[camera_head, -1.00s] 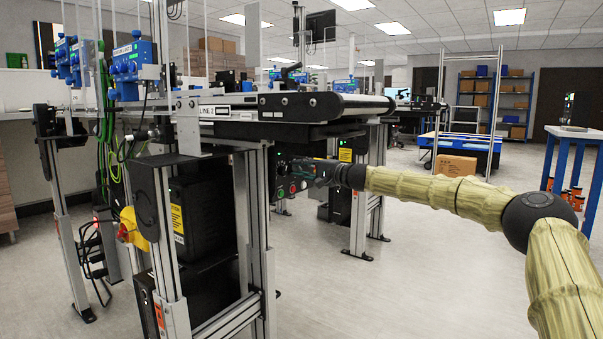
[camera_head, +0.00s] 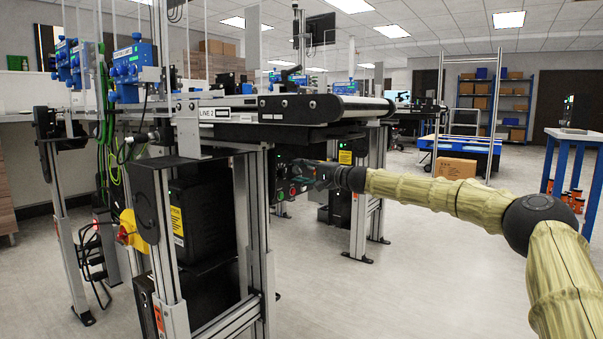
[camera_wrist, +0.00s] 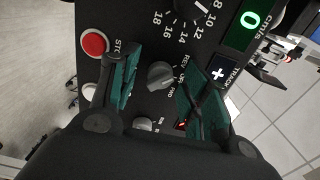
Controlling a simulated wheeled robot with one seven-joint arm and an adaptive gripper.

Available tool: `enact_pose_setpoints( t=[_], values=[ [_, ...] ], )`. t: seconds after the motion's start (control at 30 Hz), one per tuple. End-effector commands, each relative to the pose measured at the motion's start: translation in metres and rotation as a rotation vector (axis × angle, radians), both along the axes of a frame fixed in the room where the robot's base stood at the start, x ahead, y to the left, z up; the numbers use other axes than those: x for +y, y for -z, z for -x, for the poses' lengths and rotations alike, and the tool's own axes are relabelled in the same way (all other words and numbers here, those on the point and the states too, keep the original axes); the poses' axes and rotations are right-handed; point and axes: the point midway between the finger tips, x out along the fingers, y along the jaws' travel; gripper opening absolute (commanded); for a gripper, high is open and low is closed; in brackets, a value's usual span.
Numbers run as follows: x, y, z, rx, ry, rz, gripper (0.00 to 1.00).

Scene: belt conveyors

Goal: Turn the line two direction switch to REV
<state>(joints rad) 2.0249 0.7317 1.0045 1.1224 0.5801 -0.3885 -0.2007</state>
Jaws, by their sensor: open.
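The direction switch (camera_wrist: 160,75) is a small grey knob on a dark control panel (camera_wrist: 145,28) in the wrist view. The labels REV, OFF and FWD stand beside it; I cannot tell surely which one it points to. My gripper (camera_wrist: 155,68) is open, with one teal finger on each side of the knob. I cannot tell whether the fingers touch it. In the head view my gripper (camera_head: 312,175) is at the panel under the conveyor marked LINE 2 (camera_head: 240,114), and the switch is too small to make out there.
A red STOP button (camera_wrist: 95,43) sits left of the fingers. A numbered dial, a green display (camera_wrist: 250,20) and another knob (camera_wrist: 143,123) are close by on the panel. The conveyor frame leg (camera_head: 258,220) stands left of my gripper. Open floor lies to the right.

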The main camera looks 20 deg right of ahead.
Motion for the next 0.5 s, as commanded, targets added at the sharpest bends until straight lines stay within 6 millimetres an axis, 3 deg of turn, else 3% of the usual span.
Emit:
enact_pose_setpoints(
  t=[0.17, 0.5],
  values=[
    [-0.009, -0.001, 0.008, -0.001, 0.002, -0.001, 0.47],
    [-0.038, 0.0, 0.046, 0.0, 0.002, -0.001, 0.47]
  ],
)
